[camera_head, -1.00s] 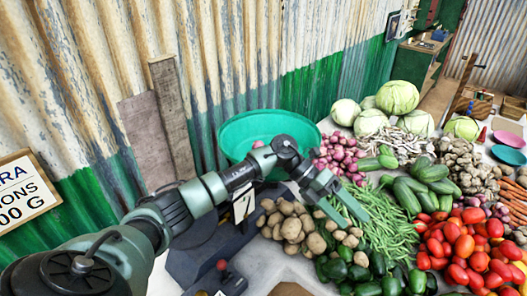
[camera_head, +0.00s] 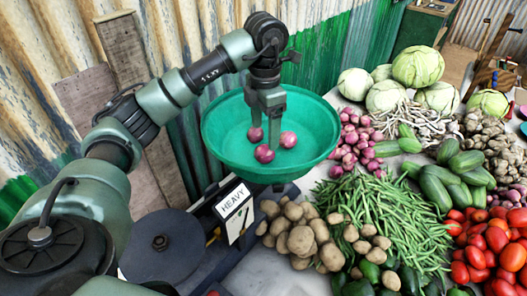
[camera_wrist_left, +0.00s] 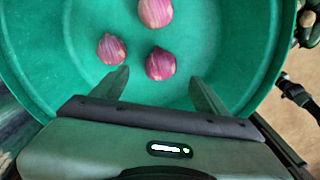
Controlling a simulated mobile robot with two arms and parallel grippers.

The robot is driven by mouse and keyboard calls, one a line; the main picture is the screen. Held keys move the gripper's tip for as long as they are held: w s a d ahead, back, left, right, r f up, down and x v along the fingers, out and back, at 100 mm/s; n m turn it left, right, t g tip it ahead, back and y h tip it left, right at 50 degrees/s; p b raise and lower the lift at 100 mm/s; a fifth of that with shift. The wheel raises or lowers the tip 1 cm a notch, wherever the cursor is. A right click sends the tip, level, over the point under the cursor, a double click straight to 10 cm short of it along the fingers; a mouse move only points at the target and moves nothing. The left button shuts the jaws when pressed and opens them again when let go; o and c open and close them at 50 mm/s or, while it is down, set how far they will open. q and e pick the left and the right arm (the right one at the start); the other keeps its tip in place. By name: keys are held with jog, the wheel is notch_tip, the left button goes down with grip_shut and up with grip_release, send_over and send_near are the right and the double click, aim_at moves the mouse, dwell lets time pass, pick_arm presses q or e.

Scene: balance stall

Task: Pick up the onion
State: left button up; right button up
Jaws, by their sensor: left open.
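Three purple-red onions lie in the green bowl (camera_head: 222,150) of the scale. In the head view one onion (camera_head: 264,153) is nearest, one (camera_head: 288,139) is to its right, and one (camera_head: 255,134) is to its left, partly behind a finger. My left gripper (camera_head: 265,132) points down into the bowl, open and empty. The left wrist view shows one onion (camera_wrist_left: 160,64) just ahead of the gap between the fingertips, another (camera_wrist_left: 111,49) near the left fingertip, and a third (camera_wrist_left: 156,12) at the top edge. My right gripper is not in view.
A heap of onions (camera_head: 357,140) lies right of the bowl. Potatoes (camera_head: 300,240), green beans (camera_head: 375,210), cucumbers (camera_head: 438,190) and tomatoes (camera_head: 490,245) crowd the table. A "HEAVY" sign (camera_head: 234,203) stands on the scale below the bowl. A corrugated wall (camera_head: 330,40) rises behind.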

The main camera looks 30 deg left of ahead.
aim_at(265, 147)
pick_arm(q)
notch_tip(265, 147, down, 3)
jog(key=shift+s+r+p, duration=0.1)
jog(key=shift+s+p, duration=0.05)
jog(key=shift+p, duration=0.5)
notch_tip(265, 147, down, 4)
jog(key=shift+r+p, duration=0.15)
jog(key=shift+p, duration=0.45)
jog(key=shift+f, duration=0.3)
jog(key=c, duration=1.3)
jog(key=shift+c, duration=0.9)
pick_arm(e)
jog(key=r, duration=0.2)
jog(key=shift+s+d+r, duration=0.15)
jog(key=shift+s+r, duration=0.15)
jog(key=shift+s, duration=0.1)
pick_arm(q)
jog(key=shift+r, duration=0.15)
